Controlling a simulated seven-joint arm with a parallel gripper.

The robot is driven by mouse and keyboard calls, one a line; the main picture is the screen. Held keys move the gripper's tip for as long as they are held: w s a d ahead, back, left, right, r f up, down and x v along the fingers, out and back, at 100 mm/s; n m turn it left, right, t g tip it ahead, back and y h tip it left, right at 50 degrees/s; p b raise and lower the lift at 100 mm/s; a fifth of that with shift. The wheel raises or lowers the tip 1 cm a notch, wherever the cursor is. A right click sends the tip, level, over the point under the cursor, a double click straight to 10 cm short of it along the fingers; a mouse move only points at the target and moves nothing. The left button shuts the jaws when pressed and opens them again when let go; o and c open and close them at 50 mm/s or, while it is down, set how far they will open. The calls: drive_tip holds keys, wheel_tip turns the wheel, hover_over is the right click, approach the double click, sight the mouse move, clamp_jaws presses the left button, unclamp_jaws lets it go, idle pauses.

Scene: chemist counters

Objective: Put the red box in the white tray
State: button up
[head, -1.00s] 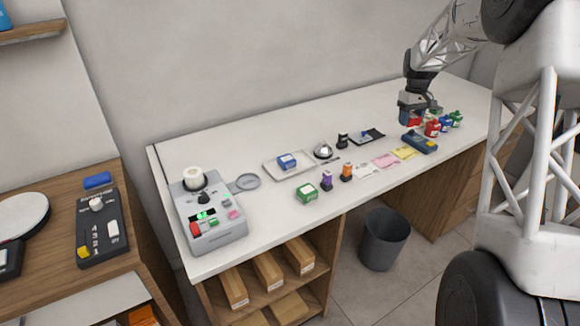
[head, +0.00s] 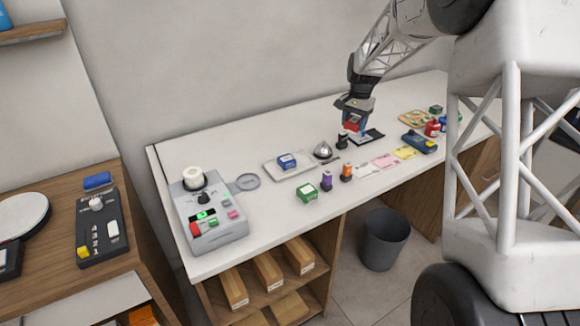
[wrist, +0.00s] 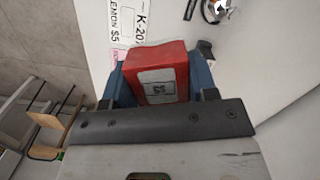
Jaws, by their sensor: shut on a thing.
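My gripper (head: 353,125) is shut on the red box (wrist: 158,66), which sits between its two blue fingers in the wrist view and bears a grey-white label. In the head view the gripper is above the counter, over the black pad and near a dark stamp, and it largely hides the box. The white tray (head: 273,172) lies flat on the counter to the left of the gripper.
A silver bell (head: 323,151) stands between the tray and my gripper. A dark stamp (head: 343,141) and black pad (head: 368,136) are below the gripper. A green box (head: 307,193), purple stamp (head: 327,181) and orange stamp (head: 347,172) stand along the front. A grey machine (head: 210,215) stands at the left.

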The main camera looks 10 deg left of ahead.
drive_tip(key=s+a+f+m, duration=0.1)
drive_tip(key=a+f+m, duration=0.1)
drive_tip(key=a, duration=0.6)
drive_tip(key=s+a+f+m, duration=0.2)
drive_tip(key=a, duration=0.7)
drive_tip(key=shift+s+a+y, duration=0.15)
drive_tip(key=shift+y, duration=0.15)
drive_tip(key=shift+f, duration=0.1)
hover_over(300, 162)
drive_tip(key=shift+f, duration=3.05)
drive_tip(key=shift+f, duration=0.15)
drive_tip(key=shift+f, duration=1.75)
drive_tip(key=shift+f, duration=0.1)
drive_tip(key=o, duration=1)
